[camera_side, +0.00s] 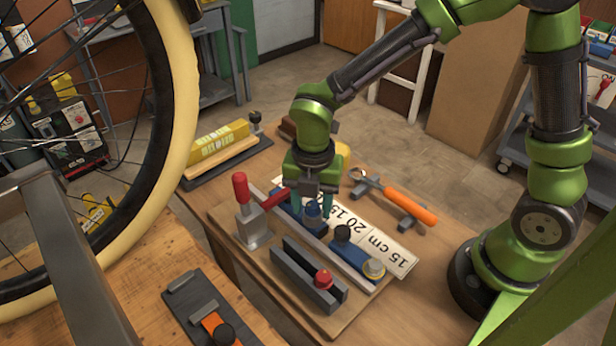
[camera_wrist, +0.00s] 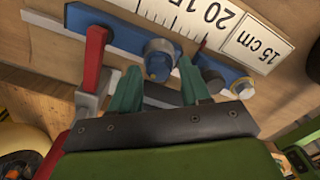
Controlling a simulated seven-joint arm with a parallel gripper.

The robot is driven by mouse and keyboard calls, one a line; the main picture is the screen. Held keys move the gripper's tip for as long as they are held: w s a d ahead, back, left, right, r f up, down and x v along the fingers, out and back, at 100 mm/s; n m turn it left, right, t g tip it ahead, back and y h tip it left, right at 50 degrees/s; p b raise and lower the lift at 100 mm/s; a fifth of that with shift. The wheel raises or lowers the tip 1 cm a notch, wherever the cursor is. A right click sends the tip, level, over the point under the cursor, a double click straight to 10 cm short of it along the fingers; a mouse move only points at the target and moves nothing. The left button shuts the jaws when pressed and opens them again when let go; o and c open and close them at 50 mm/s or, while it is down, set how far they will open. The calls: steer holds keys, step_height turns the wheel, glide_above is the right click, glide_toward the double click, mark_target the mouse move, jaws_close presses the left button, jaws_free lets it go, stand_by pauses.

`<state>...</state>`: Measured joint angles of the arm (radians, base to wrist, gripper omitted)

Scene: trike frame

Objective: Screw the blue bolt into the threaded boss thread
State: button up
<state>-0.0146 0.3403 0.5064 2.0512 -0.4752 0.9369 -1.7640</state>
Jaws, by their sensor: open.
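The blue bolt (camera_side: 313,214) shows as a round blue head with a paler ring, at a blue strip on the wooden board. It also shows in the wrist view (camera_wrist: 160,55). My gripper (camera_side: 311,198) is right above it, pointing down. In the wrist view its two green fingers (camera_wrist: 160,84) are apart, with the bolt head just beyond the gap between their tips. I cannot tell whether they touch it. The threaded boss is not clearly made out; the bolt's shank and what lies under its head are hidden.
A red-handled clamp (camera_side: 243,200) stands left of my gripper. A blue block (camera_side: 350,252) with a dark knob and a pale round cap (camera_side: 374,268) lies to the right. A grey slotted block (camera_side: 300,275) holds a red knob. A ruler (camera_side: 375,238) and an orange-handled tool (camera_side: 410,206) lie behind.

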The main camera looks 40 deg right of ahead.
steer(key=shift+n, duration=0.9)
steer(key=shift+s+d+n, duration=0.1)
steer(key=shift+n, duration=0.8)
steer(key=shift+n, duration=0.8)
steer(key=c, duration=0.6)
steer(key=shift+m, duration=0.9)
